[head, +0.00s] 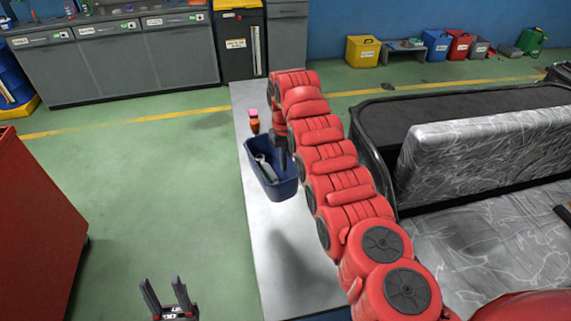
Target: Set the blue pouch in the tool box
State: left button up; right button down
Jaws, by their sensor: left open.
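A dark blue open box (283,188), which looks like the tool box, stands on a long pale table (285,262). A grey-white item (265,168) shows inside it. My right arm reaches from the lower right over the table and bends down at the box. My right gripper (281,150) is a dark shape at the box's far right side, mostly hidden by the arm, so its jaws are unclear. I cannot make out a blue pouch. My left gripper (163,288) is open and empty, low over the green floor, apart from the table.
A small orange and pink bottle (254,123) stands on the table just behind the box. A vehicle with a silver seat (480,150) stands to the right. A red cabinet (35,225) is at the left. Green floor (160,190) is clear between cabinet and table.

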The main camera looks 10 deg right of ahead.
jog(key=shift+a+r, duration=0.3)
jog(key=shift+r, duration=0.35)
jog(key=shift+d, duration=0.15)
jog(key=shift+r, duration=0.1)
jog(key=shift+r+m+b, duration=0.35)
jog(key=shift+m+b, duration=0.05)
jog(key=shift+b, duration=0.05)
jog(key=shift+r, duration=0.15)
jog(key=shift+s+d+r, duration=0.1)
jog(key=shift+d+r, duration=0.2)
